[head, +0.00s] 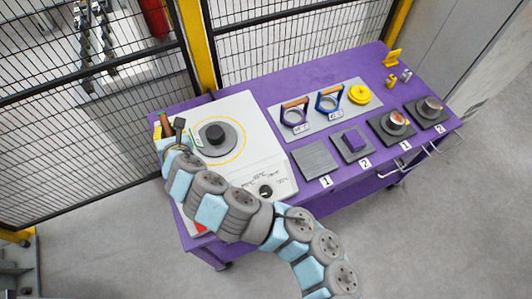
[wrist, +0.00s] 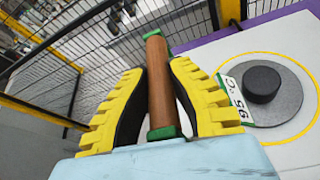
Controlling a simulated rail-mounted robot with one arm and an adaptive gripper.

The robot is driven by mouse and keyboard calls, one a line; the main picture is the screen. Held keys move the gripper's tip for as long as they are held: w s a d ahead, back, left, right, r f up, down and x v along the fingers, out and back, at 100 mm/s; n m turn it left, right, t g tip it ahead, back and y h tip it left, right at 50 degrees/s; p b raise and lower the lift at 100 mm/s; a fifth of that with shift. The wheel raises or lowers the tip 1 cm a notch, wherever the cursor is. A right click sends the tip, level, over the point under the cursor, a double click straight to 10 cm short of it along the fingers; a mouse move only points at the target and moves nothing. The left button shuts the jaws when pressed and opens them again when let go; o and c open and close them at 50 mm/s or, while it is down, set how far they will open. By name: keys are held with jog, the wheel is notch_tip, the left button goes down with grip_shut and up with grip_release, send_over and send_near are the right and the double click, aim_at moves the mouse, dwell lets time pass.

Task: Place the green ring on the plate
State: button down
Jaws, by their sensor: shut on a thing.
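My gripper (wrist: 158,78) has its yellow ribbed fingers shut on a brown wooden handle with green ends, part of the green ring (wrist: 158,90). In the head view my gripper (head: 176,130) is over the left end of the purple table, left of the black cylinder. A tag reading 95 °C (wrist: 235,98) shows beside the right finger. The ring's loop is hidden. A round grey plate (head: 233,152) with a black cylinder (head: 215,134) on it lies inside a yellow circle on the white heater (head: 268,150). A bare square grey plate (head: 317,160) is marked 1.
Purple (head: 293,117) and blue (head: 329,102) handled rings and a yellow round piece (head: 360,95) lie on a grey mat. Cups (head: 397,119) stand at right. A mesh fence with a yellow post (head: 200,45) is behind.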

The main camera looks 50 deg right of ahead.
jog(key=s+d+f+m+g+h, duration=0.1)
jog(key=s+d+f+m+h, duration=0.15)
jog(key=s+d, duration=0.6)
jog(key=s+d+f+m+g+h+p, duration=0.1)
jog(key=s+d+f+m+g+h, duration=0.1)
jog(key=s+d, duration=0.5)
jog(key=s+d+f+m+g+h, duration=0.1)
jog(key=s+d+m+g+h, duration=0.15)
jog(key=s, duration=0.75)
jog(key=s+d+f+m+g+h+p, duration=0.1)
jog(key=s+d+f+m+g+h, duration=0.1)
jog(key=s+d, duration=0.55)
jog(key=w+d+f+b, duration=0.6)
jog(key=d+f+b, duration=0.3)
jog(key=f+b, duration=0.3)
jog(key=shift+d+f+b, duration=0.3)
jog(key=shift+d+b, duration=0.1)
jog(key=shift+b, duration=1.45)
jog(key=shift+f, duration=0.15)
jog(key=c, duration=1.1)
grip_release()
jog(key=shift+c, duration=0.2)
